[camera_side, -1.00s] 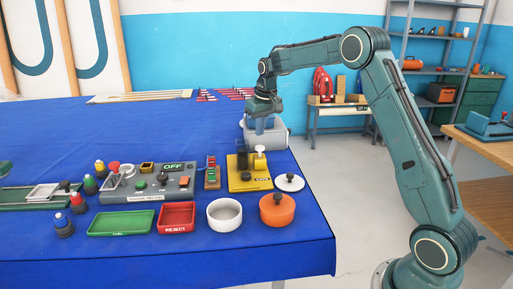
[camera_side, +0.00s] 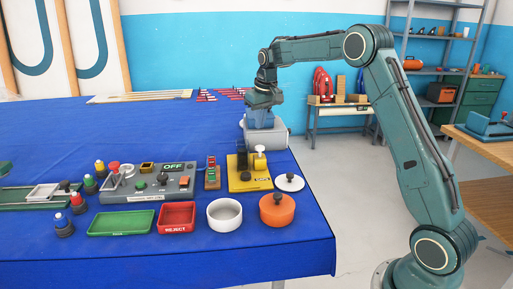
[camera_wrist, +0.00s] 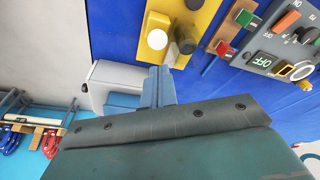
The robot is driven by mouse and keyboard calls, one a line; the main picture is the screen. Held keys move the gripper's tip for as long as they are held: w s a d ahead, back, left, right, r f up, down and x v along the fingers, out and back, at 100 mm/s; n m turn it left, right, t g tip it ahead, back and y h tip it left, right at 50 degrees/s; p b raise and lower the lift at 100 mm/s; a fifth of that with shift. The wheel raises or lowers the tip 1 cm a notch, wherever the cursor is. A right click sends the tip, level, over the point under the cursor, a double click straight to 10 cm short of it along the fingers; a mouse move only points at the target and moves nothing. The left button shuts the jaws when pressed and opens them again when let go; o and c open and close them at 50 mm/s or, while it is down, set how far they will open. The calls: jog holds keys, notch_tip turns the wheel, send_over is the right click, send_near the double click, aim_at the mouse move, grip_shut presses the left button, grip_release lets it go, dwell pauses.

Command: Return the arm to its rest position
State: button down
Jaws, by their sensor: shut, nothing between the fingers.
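My gripper (camera_side: 260,119) hangs from the raised arm, fingers down, over the table's right-hand edge. In the side view it overlaps a grey box-like unit (camera_side: 280,138); I cannot tell the exact gap. In the wrist view my gripper (camera_wrist: 159,78) shows its blue fingers together with nothing held. The grey unit (camera_wrist: 112,88) lies beside the fingers there. A yellow fixture (camera_wrist: 180,18) with a white knob and a dark post stands just past the fingertips in that view.
A grey control box (camera_side: 160,183), a green tray (camera_side: 122,222), a red REJECT tray (camera_side: 177,216), a white bowl (camera_side: 224,215) and an orange lidded pot (camera_side: 277,211) stand on the blue-covered table (camera_side: 60,125). The table's middle and back are mostly clear.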

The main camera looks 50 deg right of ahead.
dwell(0.4)
jog(key=s+a+r+n+t, duration=0.1)
jog(key=s+a+r, duration=0.4)
jog(key=s+a, duration=0.25)
jog(key=s+a+r+t, duration=0.1)
jog(key=s+a+r, duration=0.5)
jog(key=s, duration=0.3)
jog(key=s+a+f+n, duration=0.1)
jog(key=s+a+f, duration=0.1)
jog(key=s, duration=0.8)
jog(key=s+a+f+n+t, duration=0.1)
jog(key=s+a+f, duration=0.2)
jog(key=s, duration=0.6)
jog(key=shift+s+a+f+y, duration=0.2)
jog(key=shift+s+a+y, duration=0.15)
jog(key=shift+a, duration=0.35)
